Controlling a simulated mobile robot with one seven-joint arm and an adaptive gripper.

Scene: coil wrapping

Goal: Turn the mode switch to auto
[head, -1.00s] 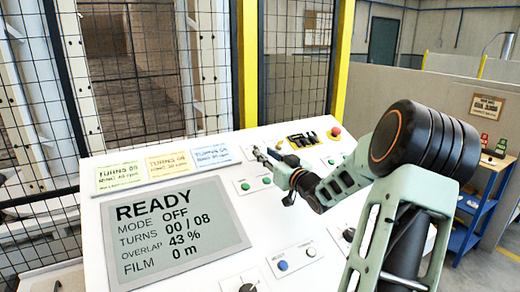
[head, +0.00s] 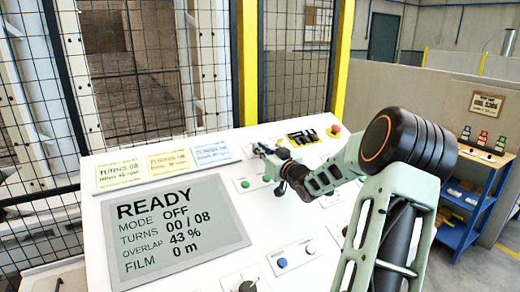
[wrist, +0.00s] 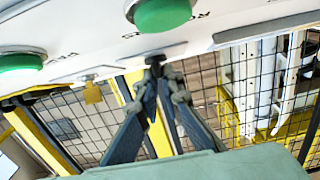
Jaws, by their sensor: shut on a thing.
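The screen (head: 180,232) on the white control panel (head: 300,215) reads READY, MODE OFF, TURNS 00/08. My gripper (head: 262,150) is at the far part of the panel, right of the blue note. In the wrist view my gripper (wrist: 155,72) has its two fingers drawn together at the tips around a small dark knob (wrist: 154,59) on the panel. The fingers cover most of this knob, so its pointer is hidden. I cannot read its label.
Green buttons (wrist: 163,13) sit close to the gripper. A red button (head: 334,130) stands at the panel's far right. Blue and white buttons (head: 282,263) and a black knob (head: 248,286) are nearer the front. Mesh fencing (head: 295,75) rises behind the panel.

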